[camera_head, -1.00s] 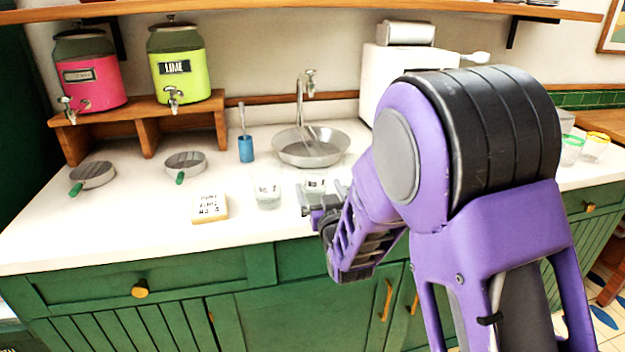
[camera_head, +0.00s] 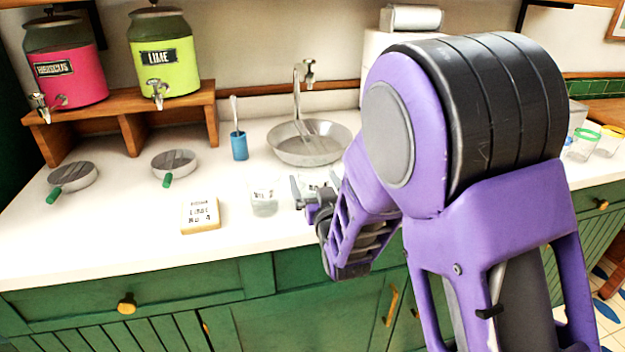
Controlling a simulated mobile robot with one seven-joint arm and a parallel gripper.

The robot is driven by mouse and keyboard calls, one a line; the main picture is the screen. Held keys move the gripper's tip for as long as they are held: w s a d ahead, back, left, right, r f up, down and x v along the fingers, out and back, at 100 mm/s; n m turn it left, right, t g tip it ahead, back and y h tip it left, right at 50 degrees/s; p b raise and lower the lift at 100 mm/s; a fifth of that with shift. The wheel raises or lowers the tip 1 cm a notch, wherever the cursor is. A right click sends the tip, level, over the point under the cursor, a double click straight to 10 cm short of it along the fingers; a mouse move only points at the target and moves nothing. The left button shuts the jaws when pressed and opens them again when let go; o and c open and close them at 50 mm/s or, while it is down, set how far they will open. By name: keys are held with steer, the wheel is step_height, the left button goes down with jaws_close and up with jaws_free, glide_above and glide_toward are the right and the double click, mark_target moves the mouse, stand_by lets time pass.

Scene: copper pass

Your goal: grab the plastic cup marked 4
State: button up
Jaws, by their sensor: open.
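A clear plastic cup (camera_head: 264,197) stands upright on the white counter, just left of my gripper. A second clear cup (camera_head: 318,190) with a dark mark stands behind my gripper and is partly hidden by it. I cannot read a number on either cup. My gripper (camera_head: 298,192) is open at the counter's front part, close to the second cup; whether the fingers are around it or beside it I cannot tell. My purple arm hides much of the counter to the right.
A lettered card block (camera_head: 200,215) lies left of the cups. A metal basin (camera_head: 308,150) and blue holder (camera_head: 239,146) stand behind. Coloured-rim glasses (camera_head: 608,140) stand far right.

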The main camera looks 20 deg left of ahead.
steer(key=c, duration=1)
steer(key=shift+o, duration=0.2)
steer(key=shift+r, duration=0.1)
